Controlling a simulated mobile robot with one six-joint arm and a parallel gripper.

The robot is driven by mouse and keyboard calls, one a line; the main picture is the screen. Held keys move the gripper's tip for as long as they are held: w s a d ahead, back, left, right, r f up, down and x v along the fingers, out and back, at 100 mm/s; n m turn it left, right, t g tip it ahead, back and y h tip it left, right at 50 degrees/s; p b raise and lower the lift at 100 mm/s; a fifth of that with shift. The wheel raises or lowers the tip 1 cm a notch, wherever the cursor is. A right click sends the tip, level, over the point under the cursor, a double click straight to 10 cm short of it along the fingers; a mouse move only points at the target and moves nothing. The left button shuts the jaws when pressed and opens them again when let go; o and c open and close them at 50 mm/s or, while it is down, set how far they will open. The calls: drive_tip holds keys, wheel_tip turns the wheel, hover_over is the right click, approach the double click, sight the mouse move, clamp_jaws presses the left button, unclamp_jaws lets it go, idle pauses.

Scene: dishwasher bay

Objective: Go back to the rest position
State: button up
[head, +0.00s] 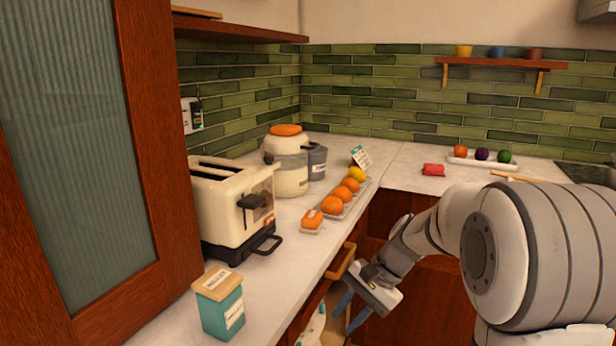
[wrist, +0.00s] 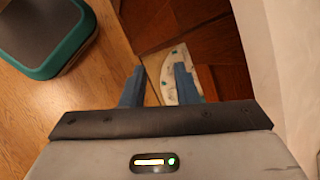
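My gripper (head: 349,314) is low in front of the counter, pointing down beside the wooden cabinet fronts. It also shows in the wrist view (wrist: 160,72), with its two blue-grey fingers apart and nothing visibly held between them. A white item with green spots (wrist: 169,83) lies beyond the fingers, partly hidden by the right one. A similar white patterned piece shows in the head view (head: 315,328), below the counter edge. My arm reaches in from the right of the head view.
A wooden handle (head: 341,262) sticks out under the counter edge, close to my gripper.

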drive_tip(key=s+d+r+n+t+h+p, duration=0.1)
drive_tip(key=s+d+r+n+h+p, duration=0.2)
drive_tip(key=s+r+p, duration=0.3)
drive_tip(key=s+d+r+n+t+h+p, duration=0.2)
drive_tip(key=s+r+p, duration=0.4)
drive_tip(key=s+r, duration=0.4)
drive_tip(key=s+d+n+h, duration=0.1)
drive_tip(key=s+n, duration=0.1)
drive_tip(key=shift+d+r+n+t+h+p, duration=0.2)
drive_tip(key=shift+d+n+t+h+p, duration=0.1)
drive_tip(key=shift+d+n+h+p, duration=0.1)
drive_tip(key=shift+w, duration=0.1)
